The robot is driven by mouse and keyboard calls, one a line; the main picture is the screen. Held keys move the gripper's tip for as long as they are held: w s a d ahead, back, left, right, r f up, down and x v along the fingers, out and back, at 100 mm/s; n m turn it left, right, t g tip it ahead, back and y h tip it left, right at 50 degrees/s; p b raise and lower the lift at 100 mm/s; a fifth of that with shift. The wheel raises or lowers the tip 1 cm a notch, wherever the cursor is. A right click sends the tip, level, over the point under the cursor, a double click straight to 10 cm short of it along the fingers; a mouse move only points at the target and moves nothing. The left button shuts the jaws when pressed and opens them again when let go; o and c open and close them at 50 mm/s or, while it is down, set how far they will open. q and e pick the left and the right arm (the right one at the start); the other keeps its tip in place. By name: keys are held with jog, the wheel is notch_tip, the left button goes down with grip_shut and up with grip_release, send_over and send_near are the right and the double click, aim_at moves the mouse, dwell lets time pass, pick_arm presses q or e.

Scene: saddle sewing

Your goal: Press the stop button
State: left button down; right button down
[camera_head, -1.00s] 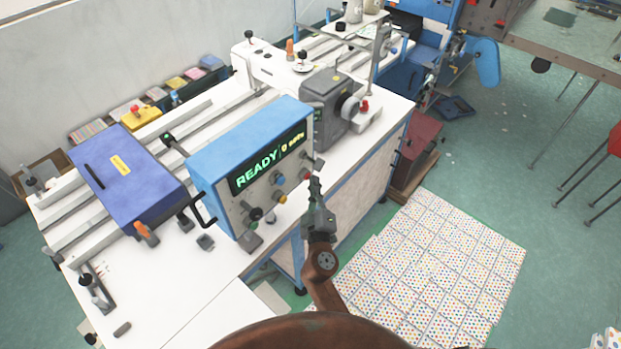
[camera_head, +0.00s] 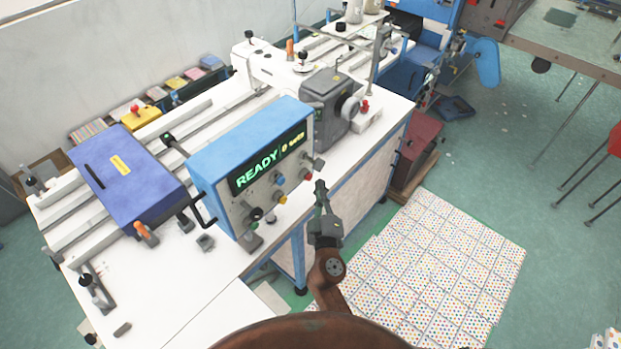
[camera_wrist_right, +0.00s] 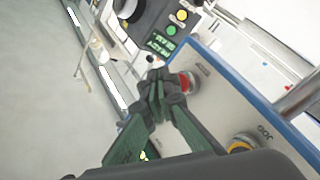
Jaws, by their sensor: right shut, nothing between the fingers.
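The blue control box (camera_head: 228,142) stands on the white table, and its grey front panel carries a green READY display (camera_head: 265,160). A red button (camera_head: 306,174) is at the right of the panel, and it also shows in the right wrist view (camera_wrist_right: 188,83); its label is too small to read. My right gripper (camera_head: 321,186) is shut and empty, just right of the red button in the head view. In the right wrist view its fingertips (camera_wrist_right: 157,82) are beside the red button, apparently apart from it. My left gripper is not in view.
A yellow button (camera_wrist_right: 240,146) labelled JOG sits near the red one. A blue knob (camera_head: 280,179) is on the same panel. The grey sewing machine head (camera_head: 328,105) stands behind the box.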

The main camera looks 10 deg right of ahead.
jog(key=s+d, duration=0.2)
jog(key=s, duration=0.1)
jog(key=shift+s+d, duration=0.3)
jog(key=shift+d, duration=0.1)
dwell(0.6)
